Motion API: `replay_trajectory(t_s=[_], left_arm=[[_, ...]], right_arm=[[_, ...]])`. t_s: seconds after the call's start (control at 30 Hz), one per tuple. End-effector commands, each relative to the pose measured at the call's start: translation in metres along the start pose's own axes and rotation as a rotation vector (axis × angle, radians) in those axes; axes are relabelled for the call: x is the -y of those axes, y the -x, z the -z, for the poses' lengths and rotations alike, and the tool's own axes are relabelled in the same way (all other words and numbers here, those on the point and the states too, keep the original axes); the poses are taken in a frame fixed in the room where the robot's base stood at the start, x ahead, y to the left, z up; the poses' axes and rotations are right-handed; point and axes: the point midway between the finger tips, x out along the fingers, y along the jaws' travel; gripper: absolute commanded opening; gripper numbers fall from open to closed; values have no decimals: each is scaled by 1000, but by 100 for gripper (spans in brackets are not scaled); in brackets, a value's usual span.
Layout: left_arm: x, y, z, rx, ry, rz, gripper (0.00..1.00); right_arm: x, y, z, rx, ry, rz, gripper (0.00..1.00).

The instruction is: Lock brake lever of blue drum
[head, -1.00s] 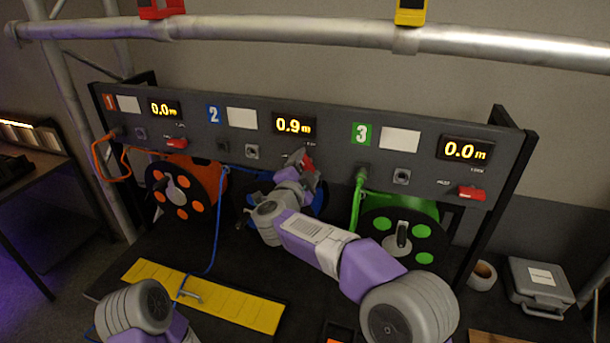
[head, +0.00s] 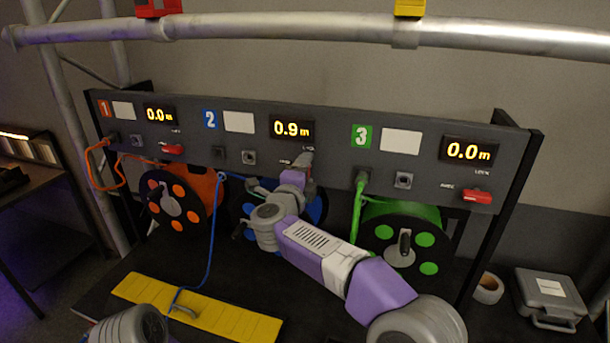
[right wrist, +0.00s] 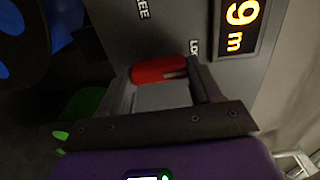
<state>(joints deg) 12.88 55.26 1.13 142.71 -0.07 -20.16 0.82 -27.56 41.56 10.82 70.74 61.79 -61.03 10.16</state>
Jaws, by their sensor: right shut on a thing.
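The blue drum (head: 316,207) sits under panel section 2, mostly hidden behind my right arm. Its red brake lever (right wrist: 158,72) lies between my right gripper's fingers in the right wrist view, with the LOCK label (right wrist: 195,48) just above its right end and the FREE label (right wrist: 143,10) further up and left. My right gripper (head: 303,160) is at the panel under the 0.9 m display (head: 292,127), shut on the lever. The gripper hides the lever in the head view. Only part of my left arm shows at the bottom left; its gripper is out of view.
The orange drum (head: 178,198) stands left and the green drum (head: 400,238) right, each with a red lever above. A blue cable (head: 211,240) runs down to a yellow strip (head: 220,318). A grey case (head: 548,298) and a roll (head: 488,288) lie at right.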

Motion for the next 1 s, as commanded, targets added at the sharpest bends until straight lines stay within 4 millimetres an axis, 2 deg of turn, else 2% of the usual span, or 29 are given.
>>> replay_trajectory(t_s=[0.4, 0.43, 0.57, 0.87, 1.0], left_arm=[[0, 0, 0, 0, 0, 0, 43], [0, 0, 0, 0, 0, 0, 43], [0, 0, 0, 0, 0, 0, 43], [0, -1, 0, 0, 0, 0, 43], [1, -3, 0, 0, 0, 0, 43]], right_arm=[[-1, 0, 0, 0, -12, -4, 33], [-1, 0, 0, 0, -12, -4, 68], [-1, 0, 0, 0, -10, -3, 88], [0, 1, 0, 0, -8, -1, 89], [0, 14, 0, 2, -9, -1, 89]])
